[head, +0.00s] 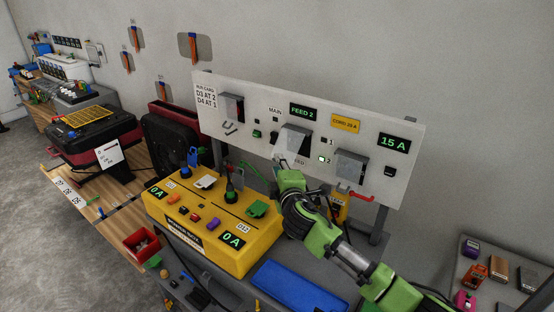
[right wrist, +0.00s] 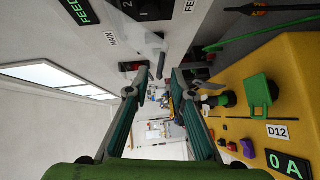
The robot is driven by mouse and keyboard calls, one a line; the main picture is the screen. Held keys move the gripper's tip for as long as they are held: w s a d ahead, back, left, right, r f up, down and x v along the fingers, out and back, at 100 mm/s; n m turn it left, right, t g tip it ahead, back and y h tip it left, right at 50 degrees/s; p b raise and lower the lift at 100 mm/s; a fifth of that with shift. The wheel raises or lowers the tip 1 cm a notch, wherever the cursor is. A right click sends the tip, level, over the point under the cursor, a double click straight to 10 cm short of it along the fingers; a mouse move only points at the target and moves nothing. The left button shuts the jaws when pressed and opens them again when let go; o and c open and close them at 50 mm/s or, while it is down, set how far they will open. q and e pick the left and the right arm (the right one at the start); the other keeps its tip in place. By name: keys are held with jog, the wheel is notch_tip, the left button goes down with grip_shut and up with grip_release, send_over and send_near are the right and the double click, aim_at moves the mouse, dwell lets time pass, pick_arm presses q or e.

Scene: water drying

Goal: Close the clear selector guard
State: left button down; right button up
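The clear selector guard (head: 293,139) is a pale, see-through cover on the white panel (head: 225,141), below the FEED 2 display (head: 303,110). It stands out from the panel at a tilt; its exact angle is hard to tell. It also shows in the right wrist view (right wrist: 147,44), just beyond the fingertips, beside the MAIN label. My right gripper (head: 287,175) is just below the guard in the head view. In the right wrist view my right gripper (right wrist: 158,82) is open, with nothing between its fingers. I cannot tell whether a finger touches the guard. My left gripper is not in view.
A yellow box (head: 211,258) with knobs, buttons and displays stands below the panel. Grey covers (head: 351,164) and a red handle (head: 362,196) stick out from the panel's right side. A blue mat (head: 298,289) lies right of the yellow box.

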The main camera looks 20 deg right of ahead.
aim_at(285, 146)
jog(key=shift+w+d+f, duration=0.15)
jog(key=shift+w, duration=1.3)
